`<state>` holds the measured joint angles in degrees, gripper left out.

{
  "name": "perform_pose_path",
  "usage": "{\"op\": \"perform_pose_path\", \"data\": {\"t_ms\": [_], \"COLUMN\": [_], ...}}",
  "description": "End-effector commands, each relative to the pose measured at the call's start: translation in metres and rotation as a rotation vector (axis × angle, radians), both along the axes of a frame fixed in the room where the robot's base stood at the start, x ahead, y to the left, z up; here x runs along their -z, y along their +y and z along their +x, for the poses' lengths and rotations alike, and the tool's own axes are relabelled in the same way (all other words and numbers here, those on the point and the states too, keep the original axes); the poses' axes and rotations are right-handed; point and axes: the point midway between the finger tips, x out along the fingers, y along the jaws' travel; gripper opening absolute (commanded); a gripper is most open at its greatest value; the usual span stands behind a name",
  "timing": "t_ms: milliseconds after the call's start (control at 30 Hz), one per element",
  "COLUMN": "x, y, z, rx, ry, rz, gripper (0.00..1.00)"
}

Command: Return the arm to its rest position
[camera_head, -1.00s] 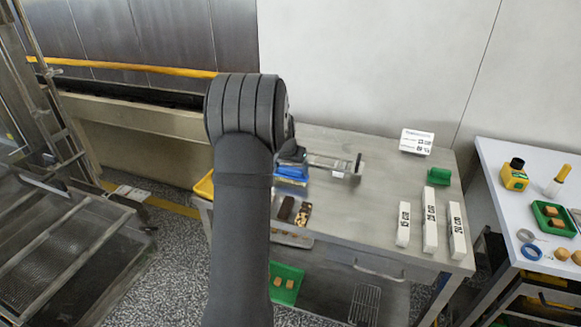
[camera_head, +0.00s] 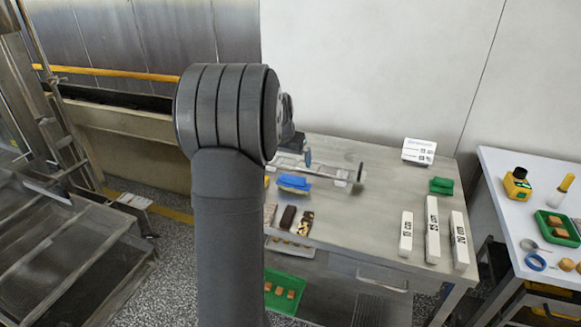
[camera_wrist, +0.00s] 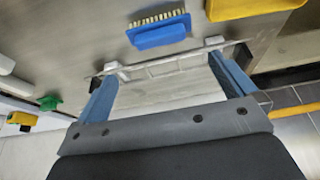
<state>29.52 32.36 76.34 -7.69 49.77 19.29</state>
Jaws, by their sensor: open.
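My gripper (camera_wrist: 163,68) is open, with its two blue fingers spread apart in the wrist view. Nothing is clamped between them. A flat metal frame with pale end blocks (camera_wrist: 172,64) lies beyond the fingertips on the steel table; I cannot tell whether the fingertips are clear of it. In the head view my raised grey arm hides most of the gripper; one blue finger (camera_head: 308,157) shows above the frame (camera_head: 343,178).
Several white labelled blocks (camera_head: 432,230), a green block (camera_head: 441,186) and a sign (camera_head: 418,151) stand to the right. A white table (camera_head: 510,185) adjoins. A wall stands behind.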

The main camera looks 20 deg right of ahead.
Motion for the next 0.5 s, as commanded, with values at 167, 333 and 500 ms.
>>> {"op": "perform_pose_path", "data": {"t_ms": [167,333,500], "x": [-0.0134,-0.0147,-0.0144], "y": [0.0041,0.0046,0.0045], "z": [-0.0041,-0.0046,-0.0045], "rx": [0.0,0.0,0.0], "ry": [0.0,0.001,0.001], "rz": [0.0,0.001,0.001], "gripper": [1.0,1.0,1.0]}}
